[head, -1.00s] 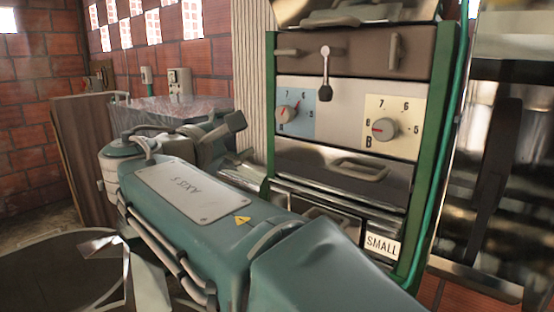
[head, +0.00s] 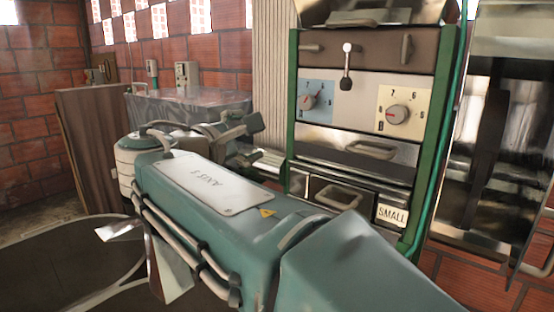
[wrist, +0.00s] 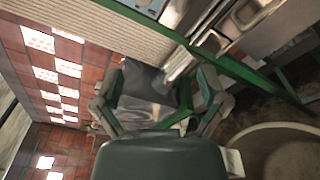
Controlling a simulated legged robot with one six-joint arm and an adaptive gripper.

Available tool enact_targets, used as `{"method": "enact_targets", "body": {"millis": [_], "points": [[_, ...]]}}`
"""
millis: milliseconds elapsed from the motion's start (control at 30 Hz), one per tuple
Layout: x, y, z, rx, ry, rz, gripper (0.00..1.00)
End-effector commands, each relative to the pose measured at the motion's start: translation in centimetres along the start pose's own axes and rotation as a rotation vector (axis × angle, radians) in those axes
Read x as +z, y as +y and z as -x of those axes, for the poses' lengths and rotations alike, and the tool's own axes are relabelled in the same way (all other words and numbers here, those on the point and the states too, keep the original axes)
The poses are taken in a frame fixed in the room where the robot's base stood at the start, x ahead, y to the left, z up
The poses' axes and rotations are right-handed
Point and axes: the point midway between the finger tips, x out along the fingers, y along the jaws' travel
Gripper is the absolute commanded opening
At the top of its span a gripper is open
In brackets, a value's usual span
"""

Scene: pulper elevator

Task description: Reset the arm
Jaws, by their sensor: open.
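My arm, teal with a white "AXIS 5" plate, stretches across the lower middle of the head view. My gripper (wrist: 165,78) shows in the wrist view with its two fingers spread wide. It is open, and no held object shows between the fingers. A grey, plastic-looking sheet lies behind that gap. In the head view the far end of the arm is left of the green-framed machine (head: 424,150), and its fingertips are hard to make out there.
The machine has a blue dial (head: 316,98), a cream dial (head: 402,108), a small lever (head: 346,70) and a drawer marked SMALL (head: 392,215). A plastic-covered box (head: 190,100) and a brown panel (head: 92,140) stand at the left. Brick walls (head: 40,80) close the back.

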Motion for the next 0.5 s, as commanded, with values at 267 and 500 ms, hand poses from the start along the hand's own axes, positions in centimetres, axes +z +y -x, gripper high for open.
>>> {"method": "enact_targets", "body": {"millis": [267,500], "points": [[2.7,-5.1,-2.3,-0.157,0.042,-0.094,0.93],[5.9,-12.9,-3.6,-0.388,0.084,-0.268,0.93]]}}
